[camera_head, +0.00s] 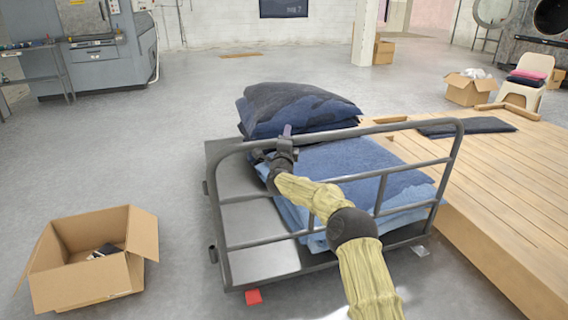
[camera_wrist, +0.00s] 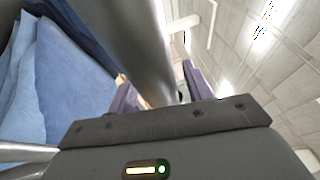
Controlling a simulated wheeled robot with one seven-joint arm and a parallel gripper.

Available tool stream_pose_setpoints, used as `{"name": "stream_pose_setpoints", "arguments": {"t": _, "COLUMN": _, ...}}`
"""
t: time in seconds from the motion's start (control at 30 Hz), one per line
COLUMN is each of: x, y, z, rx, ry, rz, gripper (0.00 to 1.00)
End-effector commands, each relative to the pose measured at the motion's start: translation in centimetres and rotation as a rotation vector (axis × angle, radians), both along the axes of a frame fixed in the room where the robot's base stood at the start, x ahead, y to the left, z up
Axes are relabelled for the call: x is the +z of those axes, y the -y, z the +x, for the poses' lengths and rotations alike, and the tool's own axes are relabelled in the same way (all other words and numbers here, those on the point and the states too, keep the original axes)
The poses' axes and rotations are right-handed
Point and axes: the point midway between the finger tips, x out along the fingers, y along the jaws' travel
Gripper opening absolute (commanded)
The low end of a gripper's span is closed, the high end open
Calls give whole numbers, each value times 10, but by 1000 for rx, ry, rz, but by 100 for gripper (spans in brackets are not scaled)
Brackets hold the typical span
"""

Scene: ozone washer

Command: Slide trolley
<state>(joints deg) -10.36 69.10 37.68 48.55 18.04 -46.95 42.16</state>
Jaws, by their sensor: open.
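The trolley (camera_head: 252,222) is a grey flat deck with a dark tubular handle frame (camera_head: 400,125) standing along its near side. Folded blue denim (camera_head: 350,160) and a darker denim pile (camera_head: 295,105) lie on the deck. My gripper (camera_head: 284,141) is at the upper left part of the handle frame, with my arm reaching across the frame from the near side. In the wrist view my gripper (camera_wrist: 162,90) is open, with a thick grey bar (camera_wrist: 125,45) running between its two fingers. Contact with the bar cannot be told. Blue cloth (camera_wrist: 70,90) shows at the left.
A wooden platform (camera_head: 500,190) stands close at the trolley's right. An open cardboard box (camera_head: 90,285) is on the floor at the left. Floor behind and left is clear.

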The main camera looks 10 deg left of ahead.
Motion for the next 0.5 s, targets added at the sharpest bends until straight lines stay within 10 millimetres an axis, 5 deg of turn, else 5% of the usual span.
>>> {"name": "stream_pose_setpoints", "arguments": {"t": 0.5, "x": -8, "y": 3, "z": -43, "rx": -1, "ry": -1, "rz": -2, "gripper": 50}}
